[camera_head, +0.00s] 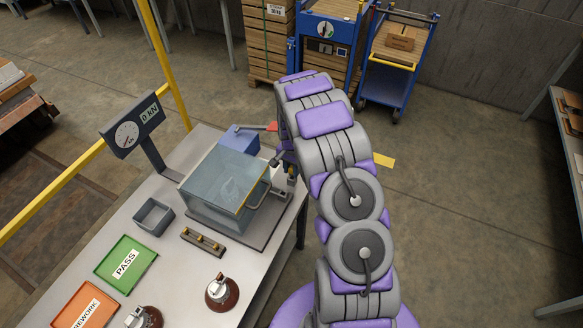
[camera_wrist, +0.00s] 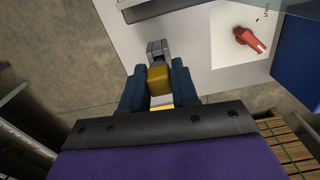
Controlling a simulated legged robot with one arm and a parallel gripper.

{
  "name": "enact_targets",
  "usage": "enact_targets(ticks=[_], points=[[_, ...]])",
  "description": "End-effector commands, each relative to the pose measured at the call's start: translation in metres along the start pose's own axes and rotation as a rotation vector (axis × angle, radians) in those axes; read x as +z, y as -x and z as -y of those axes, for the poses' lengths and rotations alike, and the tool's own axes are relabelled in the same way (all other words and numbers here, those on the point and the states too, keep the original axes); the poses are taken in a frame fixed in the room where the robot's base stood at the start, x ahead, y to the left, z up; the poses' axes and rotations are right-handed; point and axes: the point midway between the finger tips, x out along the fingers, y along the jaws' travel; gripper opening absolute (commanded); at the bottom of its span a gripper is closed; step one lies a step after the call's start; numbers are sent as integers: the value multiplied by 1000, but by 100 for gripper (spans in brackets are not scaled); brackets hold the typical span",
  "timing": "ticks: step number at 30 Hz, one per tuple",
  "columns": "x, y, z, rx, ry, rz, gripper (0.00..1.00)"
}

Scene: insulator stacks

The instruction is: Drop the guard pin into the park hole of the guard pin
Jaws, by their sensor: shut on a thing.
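In the wrist view my gripper (camera_wrist: 160,70) has its two blue fingers closed on a yellow block (camera_wrist: 160,82), which appears to be the head of the guard pin. A grey metal piece (camera_wrist: 158,48) shows just beyond the fingertips; I cannot tell whether it touches the yellow block. In the head view my gripper (camera_head: 284,158) is at the right side of the clear guard box (camera_head: 222,190), near the bench edge, largely hidden by my arm. A small brassy fitting (camera_head: 291,181) shows below it. The park hole cannot be made out in either view.
A blue box (camera_head: 240,139) with a red-tipped lever (camera_head: 271,126) stands behind the guard. A grey bin (camera_head: 153,216), a dark rack (camera_head: 203,241), a green PASS tray (camera_head: 126,262) and brown insulators (camera_head: 221,292) occupy the bench (camera_head: 185,275). A gauge (camera_head: 132,131) stands at the left.

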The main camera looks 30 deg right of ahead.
Motion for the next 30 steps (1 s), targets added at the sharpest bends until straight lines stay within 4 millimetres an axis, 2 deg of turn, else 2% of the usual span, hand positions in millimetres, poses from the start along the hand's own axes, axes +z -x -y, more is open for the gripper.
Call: enact_targets(ticks=[30], points=[[0,-24,0,0,0,0,0]])
